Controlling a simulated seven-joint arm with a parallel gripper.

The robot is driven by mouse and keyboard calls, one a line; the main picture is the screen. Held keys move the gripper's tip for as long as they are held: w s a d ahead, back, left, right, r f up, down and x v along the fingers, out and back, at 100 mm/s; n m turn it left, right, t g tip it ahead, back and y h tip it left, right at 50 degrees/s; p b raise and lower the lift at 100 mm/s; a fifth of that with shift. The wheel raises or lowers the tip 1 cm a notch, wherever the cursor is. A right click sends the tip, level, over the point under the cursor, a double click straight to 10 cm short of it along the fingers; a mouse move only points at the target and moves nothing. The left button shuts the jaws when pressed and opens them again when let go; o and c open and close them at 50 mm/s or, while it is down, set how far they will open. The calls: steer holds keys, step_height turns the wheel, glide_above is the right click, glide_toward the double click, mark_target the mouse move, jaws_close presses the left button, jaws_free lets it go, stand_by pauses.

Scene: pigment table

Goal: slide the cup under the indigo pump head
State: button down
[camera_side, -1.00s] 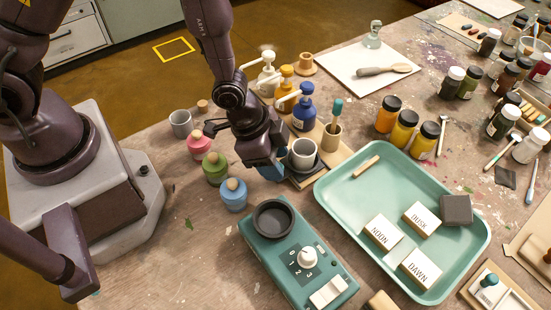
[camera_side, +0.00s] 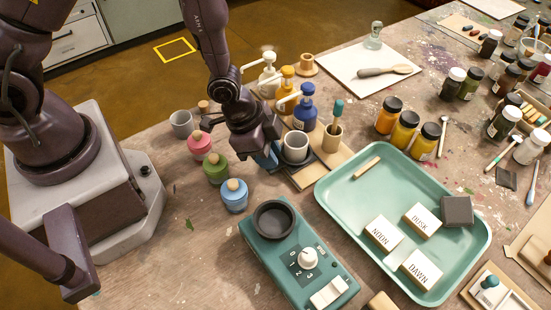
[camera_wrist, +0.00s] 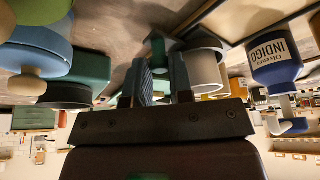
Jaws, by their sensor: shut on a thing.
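The light grey cup (camera_side: 296,148) stands upright on a dark saucer-like base on a wooden board. My gripper (camera_side: 267,156) is low at the cup's left side, its blue fingers shut at it; the exact contact is hidden. In the wrist view my fingers (camera_wrist: 162,82) have the cup (camera_wrist: 208,70) just to their right. The blue indigo bottle (camera_side: 304,115) with its blue pump head (camera_side: 307,89) stands behind the cup; its white spout points left. Its INDIGO label shows upside down on the bottle in the wrist view (camera_wrist: 275,68). The cup is in front of the spout.
White (camera_side: 268,75) and yellow (camera_side: 287,82) pump bottles stand behind the indigo one. Pink, green and blue pots (camera_side: 234,197) stand left. A teal scale (camera_side: 290,262) and green tray (camera_side: 375,270) lie in front.

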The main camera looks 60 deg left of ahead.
steer(key=a, duration=0.6)
steer(key=shift+a, duration=0.2)
steer(key=c, duration=1)
jaws_free()
steer(key=shift+r, duration=0.1)
steer(key=shift+v, duration=5.95)
